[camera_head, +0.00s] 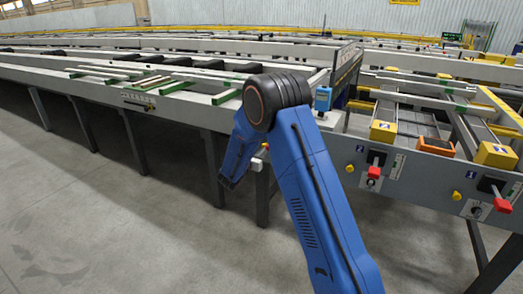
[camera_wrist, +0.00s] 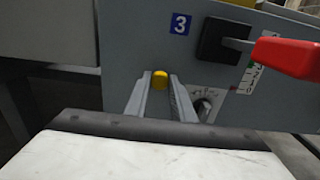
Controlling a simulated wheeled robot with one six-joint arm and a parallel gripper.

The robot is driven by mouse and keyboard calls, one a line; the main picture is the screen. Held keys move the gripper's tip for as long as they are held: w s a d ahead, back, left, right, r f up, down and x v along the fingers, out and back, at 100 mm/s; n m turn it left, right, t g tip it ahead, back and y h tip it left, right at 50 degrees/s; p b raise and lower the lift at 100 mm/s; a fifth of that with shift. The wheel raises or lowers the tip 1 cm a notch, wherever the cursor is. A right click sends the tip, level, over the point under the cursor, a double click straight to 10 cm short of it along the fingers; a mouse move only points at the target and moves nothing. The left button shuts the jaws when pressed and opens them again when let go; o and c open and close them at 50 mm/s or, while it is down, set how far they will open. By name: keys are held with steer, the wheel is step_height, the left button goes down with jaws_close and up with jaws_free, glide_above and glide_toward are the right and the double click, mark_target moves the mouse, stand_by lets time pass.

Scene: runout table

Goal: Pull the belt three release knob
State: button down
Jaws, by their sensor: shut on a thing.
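In the wrist view, the yellow release knob (camera_wrist: 160,79) sits on a grey panel (camera_wrist: 130,50) to the lower left of a blue label with a white 3. My gripper (camera_wrist: 160,84) reaches up to the panel, with one finger on each side of the knob. It is shut on the knob, and the fingers cover its sides. In the head view, my blue arm hides the knob, most of that panel and my fingertips.
In the wrist view, a red handle (camera_wrist: 285,57) on a black switch box (camera_wrist: 222,38) juts out right of my gripper, above a round dial (camera_wrist: 205,104). In the head view, other yellow knobs (camera_head: 349,168) and red handles (camera_head: 374,172) line the table front. The floor at left is clear.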

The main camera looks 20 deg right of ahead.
steer(key=shift+v, duration=0.9)
steer(key=c, duration=1.5)
jaws_free()
steer(key=v, duration=1.7)
steer(key=shift+s+a, duration=0.15)
steer(key=shift+s, duration=0.05)
steer(key=s+d+r+m+g+y, duration=0.1)
steer(key=s+d+r+m+g, duration=0.25)
steer(key=s+d+m, duration=0.35)
steer(key=s+d+r+m+g, duration=0.2)
steer(key=s+d+r+g, duration=0.15)
steer(key=s+d, duration=0.4)
steer(key=s+d+r+m+g+y, duration=0.1)
steer(key=s+d+r+m+g, duration=0.3)
steer(key=s, duration=0.5)
steer(key=s+a+m+t+y, duration=0.1)
steer(key=s+a+m+y, duration=0.1)
steer(key=s, duration=0.5)
steer(key=s+a+m+t+y, duration=0.1)
steer(key=s+a+m+y, duration=0.1)
steer(key=s+m+y, duration=0.3)
steer(key=s+a+r+m+t+y, duration=0.1)
steer(key=s+a+m+y, duration=0.2)
steer(key=s+m, duration=0.4)
steer(key=shift+s+a+y, duration=0.1)
steer(key=shift+s+y, duration=0.3)
steer(key=shift+s, duration=1.6)
